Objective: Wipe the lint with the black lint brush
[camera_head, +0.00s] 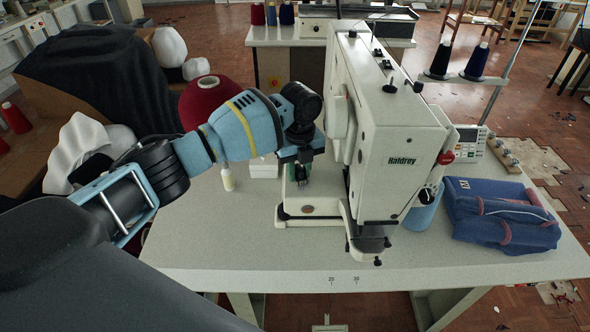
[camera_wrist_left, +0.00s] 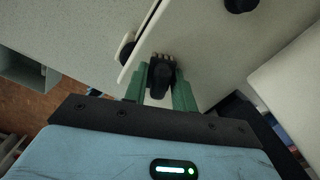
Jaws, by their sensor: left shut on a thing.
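The brush's pale bristle end (camera_wrist_left: 165,57) points away from the fingers, close to a pale surface. I cannot tell whether it touches. In the head view the brush is too small and dark to make out clearly. A small brownish patch (camera_head: 307,209) lies on the base plate; I cannot tell whether it is lint. My right gripper is not in view.
The pale table (camera_head: 230,255) is clear at the front left. A small bottle (camera_head: 228,179) and a white box (camera_head: 264,167) stand left of the machine, near a red thread cone (camera_head: 208,103). Folded blue denim (camera_head: 500,215) lies at the right. Thread spools (camera_head: 474,64) stand behind.

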